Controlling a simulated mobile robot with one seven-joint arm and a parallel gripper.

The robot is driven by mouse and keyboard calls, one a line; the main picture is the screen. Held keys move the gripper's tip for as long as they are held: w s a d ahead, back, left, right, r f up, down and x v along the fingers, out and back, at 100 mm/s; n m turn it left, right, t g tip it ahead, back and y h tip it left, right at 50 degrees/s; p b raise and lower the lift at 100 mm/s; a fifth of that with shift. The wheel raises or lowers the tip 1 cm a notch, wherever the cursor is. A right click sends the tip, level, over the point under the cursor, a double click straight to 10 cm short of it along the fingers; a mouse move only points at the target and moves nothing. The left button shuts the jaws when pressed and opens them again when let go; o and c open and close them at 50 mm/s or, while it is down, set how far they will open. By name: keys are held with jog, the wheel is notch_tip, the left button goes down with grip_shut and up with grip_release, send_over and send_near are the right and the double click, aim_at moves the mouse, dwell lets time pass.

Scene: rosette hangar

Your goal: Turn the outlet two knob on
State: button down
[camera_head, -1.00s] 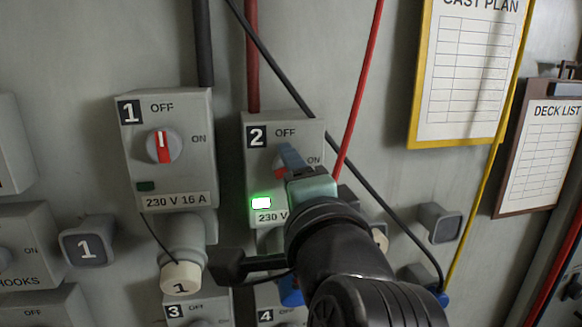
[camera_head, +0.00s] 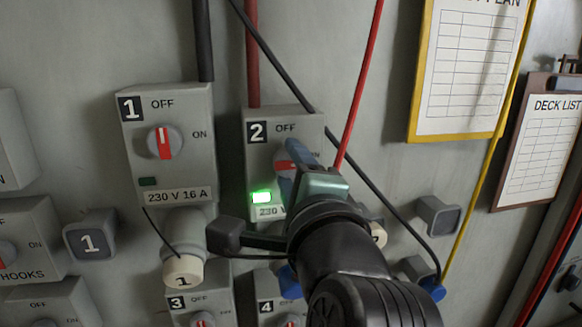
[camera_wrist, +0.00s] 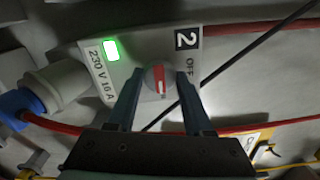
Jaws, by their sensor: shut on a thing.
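The outlet two box (camera_head: 258,155) is a grey wall box marked 2, with OFF above its knob. Its knob (camera_head: 284,164) is round and grey with a red bar, partly hidden by my gripper (camera_head: 300,160). What shows of the bar lies roughly level, towards the right side. In the wrist view, the knob (camera_wrist: 157,80) is between the two fingers of my gripper (camera_wrist: 160,85), which is shut on it. The green lamp (camera_head: 261,197) on the box is lit; it also shows in the wrist view (camera_wrist: 111,50). My wrist hides the box's lower right and the ON mark.
Outlet one (camera_head: 168,140) stands close on the left, its knob upright at OFF and its lamp dark. A black cable (camera_head: 270,55) and a red cable (camera_head: 360,95) cross near outlet two. Outlets three and four sit below.

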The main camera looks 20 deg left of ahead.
jog(key=shift+c, duration=1.5)
grip_release()
jog(key=b+v, duration=0.8)
jog(key=v, duration=0.5)
